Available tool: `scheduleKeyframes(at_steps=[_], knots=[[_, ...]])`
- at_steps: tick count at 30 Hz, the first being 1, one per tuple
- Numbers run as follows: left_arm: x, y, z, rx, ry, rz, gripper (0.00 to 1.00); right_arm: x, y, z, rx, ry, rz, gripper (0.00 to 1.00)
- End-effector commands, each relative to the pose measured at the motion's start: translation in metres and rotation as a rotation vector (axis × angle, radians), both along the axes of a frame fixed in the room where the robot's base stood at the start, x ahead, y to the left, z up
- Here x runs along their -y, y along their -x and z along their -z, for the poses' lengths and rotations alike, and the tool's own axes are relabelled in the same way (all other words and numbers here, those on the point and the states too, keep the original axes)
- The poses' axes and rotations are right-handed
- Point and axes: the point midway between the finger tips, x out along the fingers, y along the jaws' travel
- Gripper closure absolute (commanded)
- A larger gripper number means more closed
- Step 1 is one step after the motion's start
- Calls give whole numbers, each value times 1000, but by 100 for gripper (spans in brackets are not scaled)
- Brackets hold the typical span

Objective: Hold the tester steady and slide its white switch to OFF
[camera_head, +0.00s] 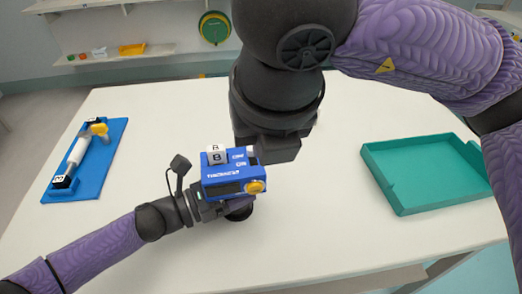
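The blue tester (222,174) is at the table's front middle, with a dark display, a yellow knob (255,187), OFF and ON lettering and a white block marked B (216,154) on top. A small white piece (250,151) by the OFF lettering may be the switch; my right gripper partly hides that side. My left gripper (212,207) is against the tester's lower front; its fingertips are hidden, so its grip is unclear. My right gripper (278,148) reaches down from above beside the tester's right end; its fingertips cannot be made out.
A blue board (98,166) with a white roller and a yellow part lies at the left. An empty-looking teal tray (405,207) is at the right. The white table (330,220) is clear between the tester and tray. Shelves (115,55) stand behind.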

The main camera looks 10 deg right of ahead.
Motion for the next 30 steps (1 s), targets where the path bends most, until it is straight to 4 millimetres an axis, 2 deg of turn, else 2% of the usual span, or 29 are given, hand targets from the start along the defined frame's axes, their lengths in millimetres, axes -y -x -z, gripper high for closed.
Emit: scheduleKeyframes(at_steps=[12, 13, 16, 17, 25, 30], knots=[[0, 0, 0, 0, 0, -1, 100, 0, 2, -3, -1, 0, -1, 100], [0, 0, 0, 0, 0, -1, 25, 0, 2, -3, -1, 0, -1, 100], [0, 0, 0, 0, 0, -1, 4, 0, 1, -3, -1, 0, -1, 100], [0, 0, 0, 0, 0, -1, 0, 0, 1, -3, -1, 0, -1, 100], [-6, 2, 0, 0, -1, -2, 0, 0, 1, -3, -1, 0, -1, 100], [-46, 15, 2, -3, -2, -5, 0, 0, 1, -3, -1, 0, -1, 100]])
